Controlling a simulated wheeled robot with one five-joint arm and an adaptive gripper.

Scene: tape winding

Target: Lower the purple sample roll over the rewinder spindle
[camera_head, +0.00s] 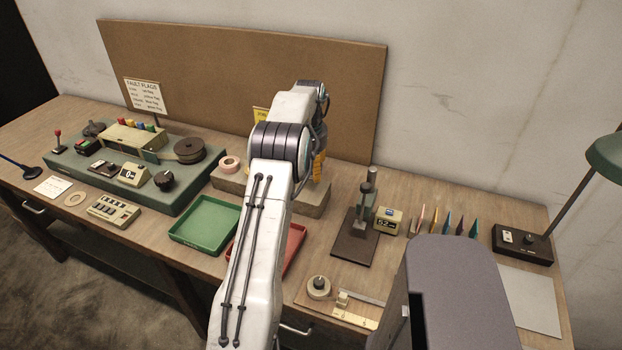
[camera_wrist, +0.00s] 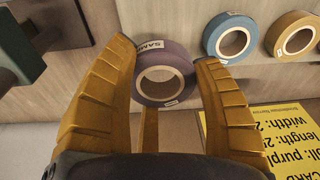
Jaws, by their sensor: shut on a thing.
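My gripper (camera_wrist: 165,72) is shut on the purple sample roll (camera_wrist: 167,59), with one orange finger on each side. The roll has a white label and an open core, and shows in the wrist view. In the head view my arm hides the roll, and only a bit of orange finger shows above the right part of the long beige block. The green machine (camera_head: 190,202) at the left, seemingly the rewinder, carries a dark reel (camera_head: 189,149). I cannot tell which of its parts is the spindle.
A blue roll (camera_wrist: 230,37) and a yellow roll (camera_wrist: 293,36) sit beside the purple one. A pinkish roll (camera_head: 229,164) lies on the block (camera_head: 226,183). A green tray (camera_head: 204,219), a red tray (camera_head: 297,244) and a dark stand (camera_head: 352,240) are close by.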

